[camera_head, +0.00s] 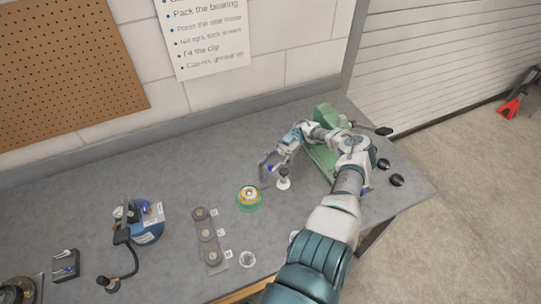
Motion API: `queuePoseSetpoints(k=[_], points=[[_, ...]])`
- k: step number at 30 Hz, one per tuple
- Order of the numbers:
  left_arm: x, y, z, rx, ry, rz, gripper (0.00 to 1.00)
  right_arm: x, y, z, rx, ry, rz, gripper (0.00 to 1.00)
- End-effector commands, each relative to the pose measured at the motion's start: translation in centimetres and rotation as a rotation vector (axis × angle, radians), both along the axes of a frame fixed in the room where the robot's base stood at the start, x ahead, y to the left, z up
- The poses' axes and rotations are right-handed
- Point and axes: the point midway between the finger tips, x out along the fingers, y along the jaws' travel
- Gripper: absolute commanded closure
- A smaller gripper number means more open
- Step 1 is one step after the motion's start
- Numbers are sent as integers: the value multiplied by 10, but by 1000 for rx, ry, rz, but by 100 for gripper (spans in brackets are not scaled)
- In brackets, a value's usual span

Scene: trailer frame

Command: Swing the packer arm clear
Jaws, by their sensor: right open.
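My right arm comes in from the lower right and bends left over the bench. My right gripper (268,170) is open, with its fingers just above and left of a small white-based post with a dark top (283,181). A green round dish with a yellow-and-white centre (249,198) sits just left of that post, below the gripper. I cannot tell for certain which part is the packer arm, or whether the fingers touch anything. A green machine (325,158) stands at the bench's right end, partly hidden behind my arm. My left gripper is not in view.
The grey bench (90,205) holds a blue container with a hose (149,224), a strip of round grey parts (207,237), a clear ring (247,259) and a small dark block (66,265). Black round knobs (396,180) lie at the right edge. The back left is clear.

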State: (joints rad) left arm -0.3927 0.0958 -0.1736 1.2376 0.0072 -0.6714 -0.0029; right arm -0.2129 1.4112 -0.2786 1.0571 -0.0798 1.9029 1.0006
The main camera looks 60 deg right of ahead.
Motion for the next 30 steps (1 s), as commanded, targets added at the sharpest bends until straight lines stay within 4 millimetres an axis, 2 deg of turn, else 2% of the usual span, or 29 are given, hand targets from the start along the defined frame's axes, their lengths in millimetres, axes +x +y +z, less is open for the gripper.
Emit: queuePoseSetpoints(k=[9, 16, 21, 30], points=[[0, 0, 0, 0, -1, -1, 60, 2, 0, 48, -5, 9, 9, 58], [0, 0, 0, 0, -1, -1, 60, 4, -1, 77, -1, -2, 3, 58], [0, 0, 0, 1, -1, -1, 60, 3, -2, 87, 1, -1, 0, 58], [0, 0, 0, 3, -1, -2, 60, 3, -2, 87, 2, 0, -1, 58]])
